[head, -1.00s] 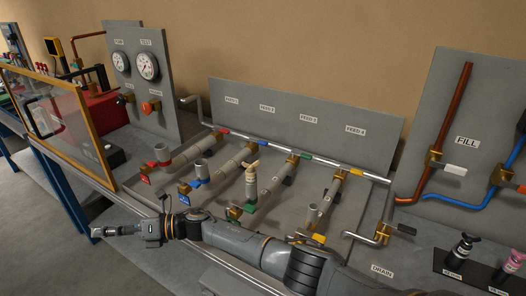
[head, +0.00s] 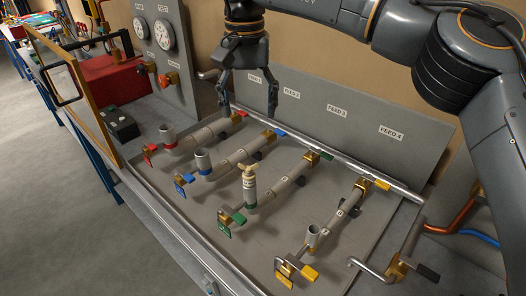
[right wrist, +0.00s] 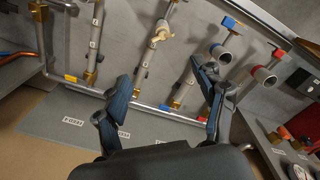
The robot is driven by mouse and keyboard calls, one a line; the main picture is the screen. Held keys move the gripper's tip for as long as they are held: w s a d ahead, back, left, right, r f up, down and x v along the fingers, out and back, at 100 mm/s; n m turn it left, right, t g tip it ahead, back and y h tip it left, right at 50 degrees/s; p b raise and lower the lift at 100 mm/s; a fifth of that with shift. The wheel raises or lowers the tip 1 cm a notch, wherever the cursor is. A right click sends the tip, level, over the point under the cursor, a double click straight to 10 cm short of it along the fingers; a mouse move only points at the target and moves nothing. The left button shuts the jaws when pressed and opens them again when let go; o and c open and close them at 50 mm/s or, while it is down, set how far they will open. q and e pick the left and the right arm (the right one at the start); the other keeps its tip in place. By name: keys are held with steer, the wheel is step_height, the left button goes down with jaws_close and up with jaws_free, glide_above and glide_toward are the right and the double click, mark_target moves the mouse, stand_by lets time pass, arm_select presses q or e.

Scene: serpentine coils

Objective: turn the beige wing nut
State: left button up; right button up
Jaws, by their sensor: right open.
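The beige wing nut (head: 248,171) sits on top of the upright grey stub of the green-tagged pipe. It also shows in the right wrist view (right wrist: 160,34), at the upper middle, beyond the fingers. My right gripper (head: 249,108) points down in front of the back panel, above and behind the pipes. Its two fingers are spread and nothing is between them. In the right wrist view the open fingers (right wrist: 162,76) are apart from the wing nut. My left gripper is not in view.
A grey rail (head: 340,163) runs along the back panel (head: 360,125). A gauge panel (head: 172,60) and a framed clear door (head: 75,90) stand at the left.

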glide_above(248, 163)
step_height(248, 163, down, 4)
step_height(248, 163, down, 8)
steer(key=p, duration=0.3)
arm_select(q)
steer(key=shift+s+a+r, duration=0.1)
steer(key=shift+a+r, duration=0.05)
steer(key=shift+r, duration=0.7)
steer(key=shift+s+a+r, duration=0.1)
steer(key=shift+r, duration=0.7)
arm_select(e)
steer(key=shift+f, duration=0.7)
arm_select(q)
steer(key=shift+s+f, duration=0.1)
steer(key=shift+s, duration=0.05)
arm_select(e)
steer(key=c, duration=1.2)
